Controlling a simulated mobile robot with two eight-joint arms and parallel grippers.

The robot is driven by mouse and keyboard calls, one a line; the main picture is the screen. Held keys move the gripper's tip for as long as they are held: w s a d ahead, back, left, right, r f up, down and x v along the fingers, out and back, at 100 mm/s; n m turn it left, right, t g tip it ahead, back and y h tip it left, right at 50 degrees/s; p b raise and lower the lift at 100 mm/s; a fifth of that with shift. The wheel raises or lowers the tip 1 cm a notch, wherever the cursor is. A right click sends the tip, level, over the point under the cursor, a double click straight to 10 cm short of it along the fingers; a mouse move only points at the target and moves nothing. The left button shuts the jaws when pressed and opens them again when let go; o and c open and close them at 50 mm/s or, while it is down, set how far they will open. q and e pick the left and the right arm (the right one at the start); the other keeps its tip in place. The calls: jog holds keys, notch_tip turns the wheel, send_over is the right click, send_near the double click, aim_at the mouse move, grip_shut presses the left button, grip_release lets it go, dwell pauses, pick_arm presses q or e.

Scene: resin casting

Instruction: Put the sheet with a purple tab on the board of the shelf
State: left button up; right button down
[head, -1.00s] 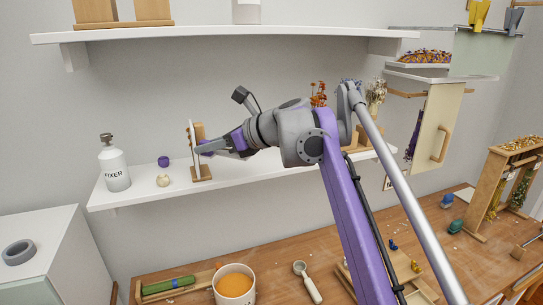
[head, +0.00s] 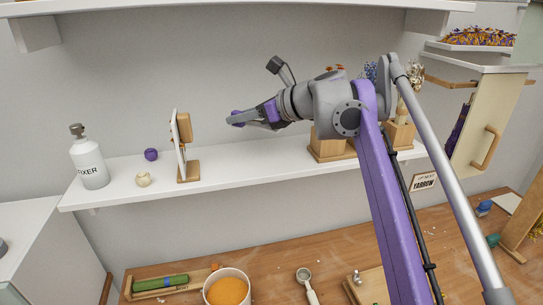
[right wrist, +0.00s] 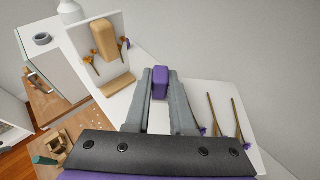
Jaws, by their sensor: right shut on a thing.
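My right gripper (head: 232,121) is shut on a purple tab (right wrist: 160,83), seen between its fingertips in the right wrist view. A white sheet (right wrist: 222,105) with purple flowers shows beneath and to the right of the fingers there and seems to belong to the tab. I cannot make out this sheet in the head view. The white shelf board (head: 240,165) runs along the wall below the gripper, which is in the air above it. My left gripper is not in view.
Wooden flower holders (head: 330,147) stand right, partly behind my arm.

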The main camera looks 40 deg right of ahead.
jog(key=shift+d+f, duration=0.1)
send_over(244, 165)
notch_tip(244, 165, down, 5)
jog(key=shift+s+f+b, duration=0.15)
jog(key=shift+b, duration=0.15)
jog(key=shift+f, duration=2.2)
jog(key=shift+f, duration=0.15)
jog(key=c, duration=0.8)
grip_release()
jog(key=shift+o, duration=0.2)
jog(key=shift+s+r, duration=0.1)
jog(key=shift+r, duration=0.15)
jog(key=v, duration=1.1)
jog(key=shift+s, duration=0.3)
jog(key=shift+r, duration=0.1)
